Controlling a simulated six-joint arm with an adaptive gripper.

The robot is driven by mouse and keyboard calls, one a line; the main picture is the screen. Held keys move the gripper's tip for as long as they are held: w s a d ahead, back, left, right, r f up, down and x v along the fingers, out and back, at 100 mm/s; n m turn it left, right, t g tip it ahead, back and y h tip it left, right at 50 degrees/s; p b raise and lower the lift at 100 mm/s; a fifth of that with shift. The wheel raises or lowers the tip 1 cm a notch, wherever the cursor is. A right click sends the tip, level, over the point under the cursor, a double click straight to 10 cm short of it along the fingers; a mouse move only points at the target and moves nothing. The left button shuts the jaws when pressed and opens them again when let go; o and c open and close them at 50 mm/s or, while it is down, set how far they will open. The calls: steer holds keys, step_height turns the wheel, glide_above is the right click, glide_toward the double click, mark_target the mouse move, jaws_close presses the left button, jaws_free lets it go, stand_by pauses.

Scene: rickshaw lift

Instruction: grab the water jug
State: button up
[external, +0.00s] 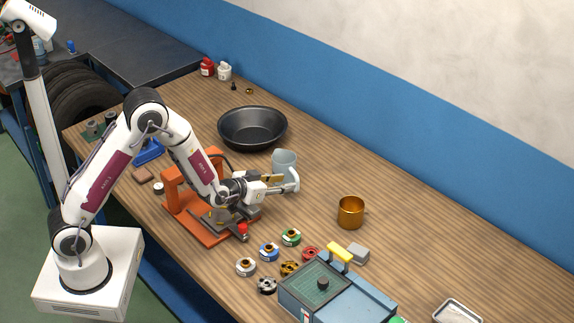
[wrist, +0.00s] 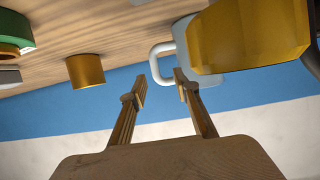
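The water jug (external: 284,158) is pale blue-grey and stands upright on the wooden table beyond my gripper in the external view. In the wrist view, the jug (wrist: 184,38) is at the top centre, with its looped pale handle (wrist: 155,66) facing the fingers. My gripper (external: 277,186) is at the jug's near side, by the handle. In the wrist view, my gripper (wrist: 160,90) is open with a clear gap between its fingers.
A black pan (external: 252,128) is behind the jug. A brass mug (external: 350,212) stands to the right. An orange stand (external: 178,199) is below my arm. Several small spools and a blue-grey box (external: 345,301) are in front. A large yellow shape (wrist: 248,38) partly covers the jug in the wrist view.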

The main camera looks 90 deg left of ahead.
mark_target(298, 180)
steer(key=shift+w+a+f, duration=0.25)
steer(key=shift+w+a, duration=0.05)
steer(key=shift+w, duration=0.05)
steer(key=shift+w+a+f, duration=0.35)
steer(key=shift+w, duration=0.35)
steer(key=shift+w+a+f, duration=0.35)
steer(key=shift+w, duration=0.3)
steer(key=shift+x, duration=1)
steer(key=shift+r, duration=0.1)
jaws_close()
